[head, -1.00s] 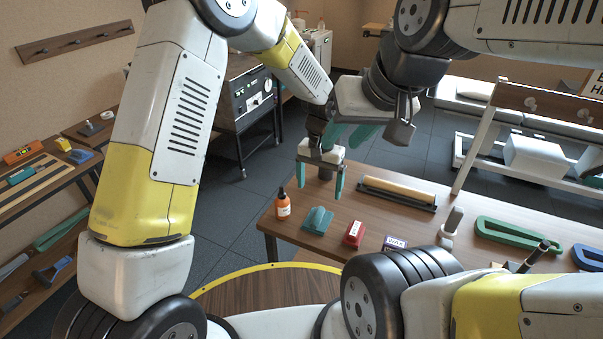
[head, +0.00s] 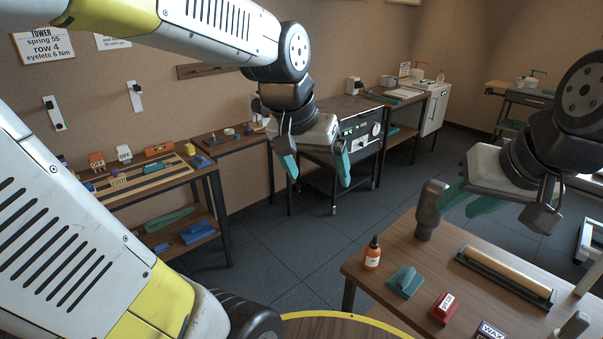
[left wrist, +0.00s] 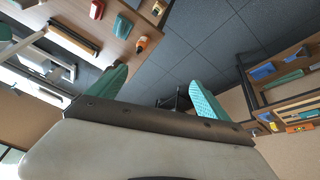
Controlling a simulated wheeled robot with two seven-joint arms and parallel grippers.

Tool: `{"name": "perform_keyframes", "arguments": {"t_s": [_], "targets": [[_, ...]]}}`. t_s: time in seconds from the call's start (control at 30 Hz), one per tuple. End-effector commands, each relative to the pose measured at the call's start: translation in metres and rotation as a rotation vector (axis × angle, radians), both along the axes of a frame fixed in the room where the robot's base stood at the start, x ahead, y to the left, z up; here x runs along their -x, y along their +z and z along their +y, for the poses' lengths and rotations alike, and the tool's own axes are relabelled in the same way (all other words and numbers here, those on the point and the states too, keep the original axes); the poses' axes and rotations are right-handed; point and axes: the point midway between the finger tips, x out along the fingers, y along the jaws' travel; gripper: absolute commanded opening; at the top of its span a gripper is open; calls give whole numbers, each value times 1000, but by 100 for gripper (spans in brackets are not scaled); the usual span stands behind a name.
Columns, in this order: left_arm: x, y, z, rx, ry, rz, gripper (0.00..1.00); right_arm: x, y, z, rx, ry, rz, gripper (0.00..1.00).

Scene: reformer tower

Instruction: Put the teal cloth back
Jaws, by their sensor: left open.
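A teal folded piece that looks like the cloth (head: 405,281) lies on the near wooden table (head: 395,250), between an orange bottle and a red box. It also shows in the left wrist view (left wrist: 122,26). My left gripper (head: 318,172) is open and empty, with teal fingers pointing down. It hangs in the air in front of the far cart, up and left of the cloth and well apart from it. My right gripper (head: 470,200) is above the back of the near table, its teal fingers apart with nothing seen between them.
The orange bottle (head: 372,254), red box (head: 443,308) and a roller tray (head: 505,277) share the near table. A left bench has a lower shelf with a green piece (head: 168,219) and a blue one (head: 197,232). Floor between is clear.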

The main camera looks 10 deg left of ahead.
Motion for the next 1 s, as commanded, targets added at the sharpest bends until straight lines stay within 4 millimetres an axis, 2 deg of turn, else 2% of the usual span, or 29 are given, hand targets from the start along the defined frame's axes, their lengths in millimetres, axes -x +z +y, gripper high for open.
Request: {"name": "perform_keyframes", "arguments": {"t_s": [0.03,0.1,0.3,0.43,1.0], "targets": [[15,6,12,16,29,-33,89,0,0,0,0,0,0,36],[33,10,22,36,60,-63,89,0,0,0,0,0,0,36],[62,12,37,67,107,-119,89,0,0,0,0,0,0,36],[67,12,39,72,113,-128,89,0,0,0,0,0,0,36],[67,13,38,72,113,-128,89,0,0,0,0,0,0,36]]}}
